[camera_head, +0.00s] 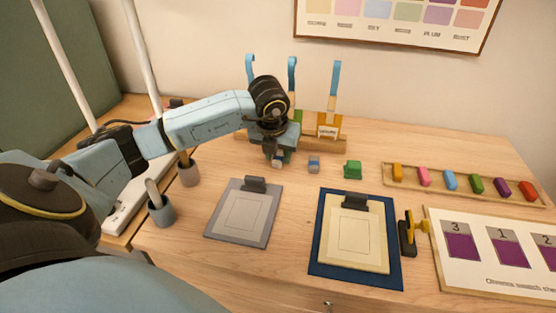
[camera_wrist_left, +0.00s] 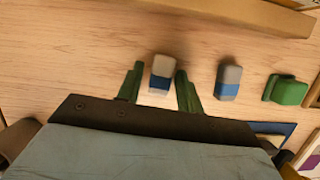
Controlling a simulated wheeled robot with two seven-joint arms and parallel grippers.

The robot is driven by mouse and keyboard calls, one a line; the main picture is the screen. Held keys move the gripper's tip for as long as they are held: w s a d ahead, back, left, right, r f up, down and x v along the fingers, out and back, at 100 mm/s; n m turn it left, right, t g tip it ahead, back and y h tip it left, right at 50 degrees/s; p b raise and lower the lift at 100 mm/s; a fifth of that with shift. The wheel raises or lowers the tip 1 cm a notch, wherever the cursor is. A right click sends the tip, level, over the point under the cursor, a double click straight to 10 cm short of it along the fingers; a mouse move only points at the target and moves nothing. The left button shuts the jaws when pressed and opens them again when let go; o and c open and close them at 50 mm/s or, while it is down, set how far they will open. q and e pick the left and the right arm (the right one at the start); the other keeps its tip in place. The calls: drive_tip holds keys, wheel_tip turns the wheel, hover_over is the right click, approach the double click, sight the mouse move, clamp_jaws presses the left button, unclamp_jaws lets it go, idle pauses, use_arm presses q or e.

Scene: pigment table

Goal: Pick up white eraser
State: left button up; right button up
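The white eraser, a small block with a pale body and a blue band, (camera_wrist_left: 160,74) lies on the table between the fingers of my left gripper (camera_wrist_left: 159,78) in the wrist view. The two green fingers are open, one on each side of it, with a small gap showing on the left. In the head view the eraser (camera_head: 277,163) shows just below the left gripper (camera_head: 280,155), partly hidden by it. My right gripper is in neither view.
A grey block with a blue band (camera_head: 314,164) and a green block (camera_head: 353,170) lie to the right. A wooden rack (camera_head: 334,140) stands behind. A grey clipboard (camera_head: 240,236) and a blue-backed clipboard (camera_head: 326,272) lie in front. Cups (camera_head: 162,214) stand at left.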

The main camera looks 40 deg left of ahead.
use_arm(q)
drive_tip(key=shift+f, duration=0.2)
drive_tip(key=c, duration=0.7)
